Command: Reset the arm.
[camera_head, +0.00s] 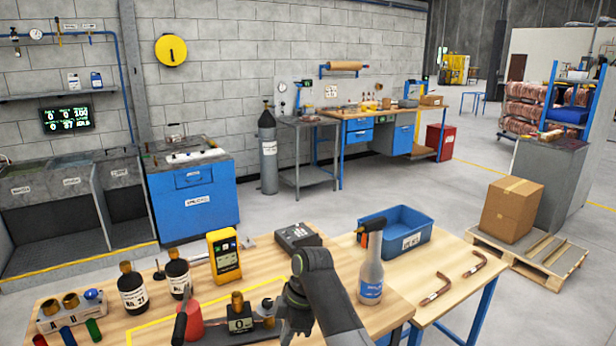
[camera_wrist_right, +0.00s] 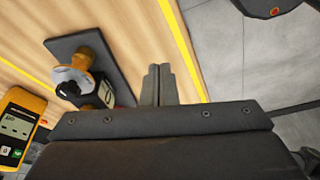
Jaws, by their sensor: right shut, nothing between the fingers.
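My right arm (camera_head: 325,285) comes in from the bottom of the head view and reaches over the wooden table. My right gripper (camera_head: 290,325) is low at the table's front part, just right of a small dark device with a brass fitting (camera_head: 238,312). In the right wrist view the right gripper's fingers (camera_wrist_right: 158,84) are together with nothing between them. The brass fitting on its dark plate (camera_wrist_right: 95,62) shows left of the fingers, apart from them. My left gripper does not show in either view.
Bottles (camera_head: 132,290), a yellow meter (camera_head: 224,255), a red container (camera_head: 190,322) and a plug rack (camera_head: 72,308) stand on the table. A spray bottle (camera_head: 371,272) stands right of my arm. A blue bin (camera_head: 395,230) and bent copper tubes (camera_head: 460,277) are on the right table.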

